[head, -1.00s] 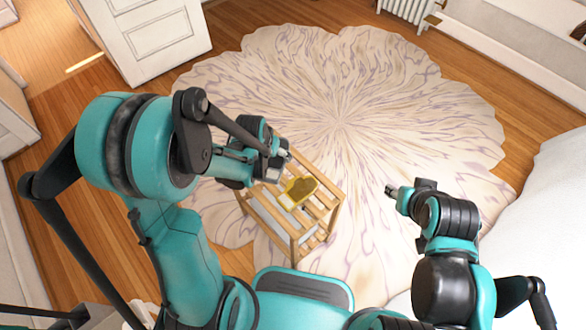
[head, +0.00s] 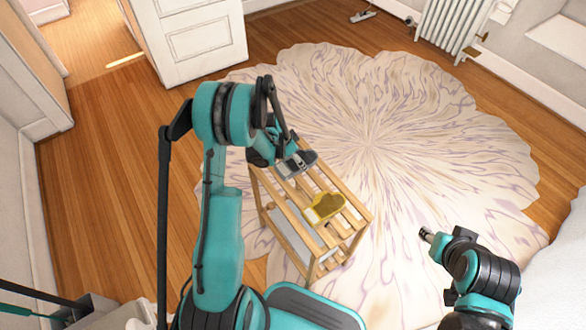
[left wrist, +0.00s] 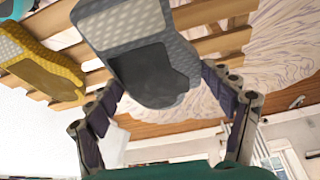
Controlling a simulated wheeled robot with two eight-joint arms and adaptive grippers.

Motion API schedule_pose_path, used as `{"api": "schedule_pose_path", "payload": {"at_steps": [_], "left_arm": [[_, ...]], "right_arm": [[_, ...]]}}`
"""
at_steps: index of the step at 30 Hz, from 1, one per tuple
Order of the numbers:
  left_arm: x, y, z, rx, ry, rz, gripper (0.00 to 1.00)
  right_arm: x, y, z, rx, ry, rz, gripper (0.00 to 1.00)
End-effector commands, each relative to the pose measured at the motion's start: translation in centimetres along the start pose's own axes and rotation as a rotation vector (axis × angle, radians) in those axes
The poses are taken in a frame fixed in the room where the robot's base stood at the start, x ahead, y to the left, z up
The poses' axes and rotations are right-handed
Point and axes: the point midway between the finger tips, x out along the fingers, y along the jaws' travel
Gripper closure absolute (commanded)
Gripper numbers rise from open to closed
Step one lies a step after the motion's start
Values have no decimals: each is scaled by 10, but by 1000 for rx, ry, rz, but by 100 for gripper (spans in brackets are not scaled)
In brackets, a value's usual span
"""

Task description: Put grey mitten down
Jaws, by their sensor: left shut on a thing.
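The grey mitten (head: 298,166) is at the far left end of the wooden slatted rack's top (head: 349,217). My left gripper (head: 287,157) is shut on it. In the left wrist view the grey mitten (left wrist: 150,60) lies between the two fingers of the left gripper (left wrist: 163,82), its dark patch toward the camera and the slats behind it. I cannot tell whether it touches the slats. A yellow mitten (head: 324,208) lies on the slats nearer to me, apart from the grey one. My right gripper (head: 427,235) is away from the rack at the right; its fingers are too small to read.
The rack stands on a large pale patterned rug (head: 440,130). Bare wood floor (head: 105,190) lies to the left. A white panelled door or cabinet (head: 195,40) and a radiator (head: 453,27) stand at the back. A white surface (head: 568,265) is at the right edge.

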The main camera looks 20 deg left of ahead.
Motion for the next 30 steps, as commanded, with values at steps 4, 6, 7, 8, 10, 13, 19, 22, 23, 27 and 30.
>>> {"api": "schedule_pose_path", "payload": {"at_steps": [4, 6, 7, 8, 10, 13, 19, 22, 23, 27, 30], "left_arm": [[5, -10, 11, -1, 0, 1, 47], [7, -11, 13, 0, 0, 1, 47], [9, -11, 14, 0, 0, 1, 47], [12, -11, 16, 0, 0, 1, 47], [22, -11, 20, 0, 0, 1, 47], [38, -12, 26, 0, 0, 1, 47], [41, -11, 27, -1, 0, 1, 47], [41, -11, 27, -1, 0, 1, 47], [41, -11, 27, -1, 0, 0, 47], [45, -11, 29, -1, 0, 0, 47], [45, -11, 29, -1, 0, 0, 0]], "right_arm": [[5, 0, 3, 0, 0, 0, 60], [6, 0, 4, 0, 0, 0, 60], [7, 0, 5, 0, 0, 0, 60], [9, 0, 6, 0, 0, 0, 60], [14, 0, 10, 0, 0, 0, 60], [21, 0, 15, 0, 0, 0, 60], [21, 0, 15, 0, 0, 0, 60], [21, 0, 15, 0, 0, 0, 60], [21, 0, 15, 0, 0, 0, 60], [21, 0, 15, 0, 0, 0, 60], [21, 0, 15, 0, 0, 0, 60]]}}
